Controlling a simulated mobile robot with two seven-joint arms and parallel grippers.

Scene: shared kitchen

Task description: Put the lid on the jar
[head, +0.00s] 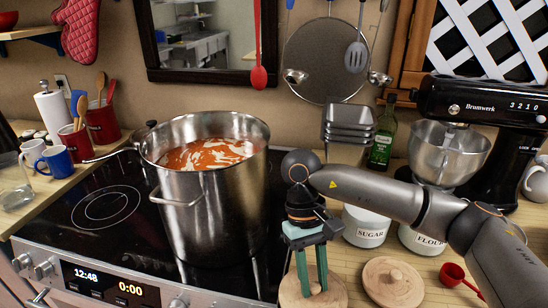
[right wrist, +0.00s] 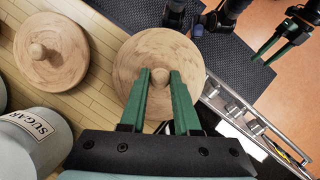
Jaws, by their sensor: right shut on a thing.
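My right gripper (head: 316,284) points down and is shut on the knob of a round wooden lid (head: 290,291) at the counter's front. In the right wrist view, the green fingers (right wrist: 160,88) flank the knob of this lid (right wrist: 135,62). I cannot tell whether it touches the counter. A second wooden knobbed lid (head: 393,284) lies to its right. The white SUGAR jar (head: 366,230) and FLOUR jar (head: 424,241) stand behind, partly hidden by my right arm. I cannot make out their openings. My left gripper (right wrist: 278,48) shows open and empty in the right wrist view.
A large steel pot (head: 207,190) of red soup stands on the stove (head: 105,207), left of my right gripper. A stand mixer (head: 480,110) and an oil bottle (head: 382,140) stand at the back. A red measuring scoop (head: 453,274) lies at the right.

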